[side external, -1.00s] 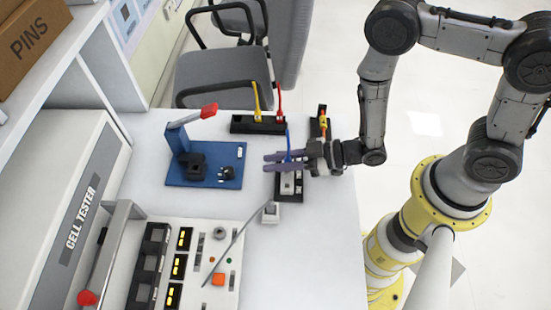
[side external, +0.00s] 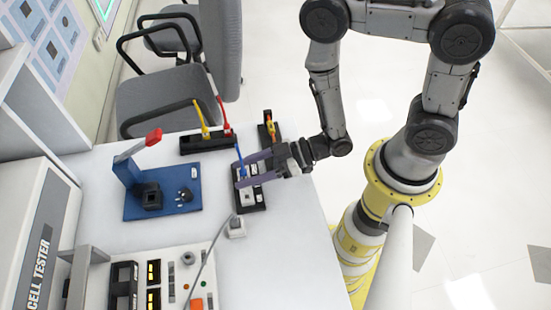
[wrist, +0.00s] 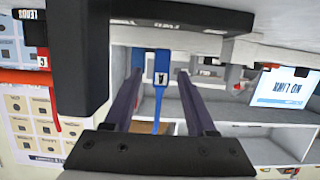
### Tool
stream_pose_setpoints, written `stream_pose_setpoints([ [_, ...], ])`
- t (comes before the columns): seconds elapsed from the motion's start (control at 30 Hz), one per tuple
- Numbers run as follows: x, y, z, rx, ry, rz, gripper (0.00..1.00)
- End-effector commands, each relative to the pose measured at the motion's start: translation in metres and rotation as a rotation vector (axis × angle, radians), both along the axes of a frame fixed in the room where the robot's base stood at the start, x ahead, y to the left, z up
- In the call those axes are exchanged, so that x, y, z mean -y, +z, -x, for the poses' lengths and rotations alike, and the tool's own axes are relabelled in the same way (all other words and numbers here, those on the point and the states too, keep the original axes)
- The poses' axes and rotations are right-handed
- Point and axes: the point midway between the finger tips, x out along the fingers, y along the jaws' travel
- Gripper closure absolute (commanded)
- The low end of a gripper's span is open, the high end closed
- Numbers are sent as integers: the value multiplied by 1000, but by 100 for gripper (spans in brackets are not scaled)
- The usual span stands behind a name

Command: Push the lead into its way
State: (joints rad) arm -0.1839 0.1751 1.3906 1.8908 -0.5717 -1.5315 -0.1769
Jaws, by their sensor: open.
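The blue lead (side external: 241,162) stands up from a black block (side external: 262,206) that carries a light grey module (side external: 248,196). My gripper (side external: 238,174) is open, with its two purple fingers reaching in from the right near the lead. In the wrist view the blue lead (wrist: 161,75) shows between the spread fingers (wrist: 162,85), with a gap on each side. Its upper end meets a dark block edge there. The seating of its lower end is hidden.
A black holder (side external: 205,143) behind bears yellow and red leads; another small black holder (side external: 268,128) stands right of it. A blue fixture (side external: 172,202) with a red-tipped lever is at left. A grey cable runs from a white plug (side external: 236,228). A screen (wrist: 287,87) reads NO LINK.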

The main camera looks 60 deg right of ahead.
Motion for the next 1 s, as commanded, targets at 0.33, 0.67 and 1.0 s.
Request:
stream_pose_setpoints([
  [0.33, 37, 16, 34, -1, -8, -2, 44],
  [0.67, 57, 24, 55, -2, -7, -1, 44],
  [1.0, 67, 30, 67, 0, -2, -1, 44],
])
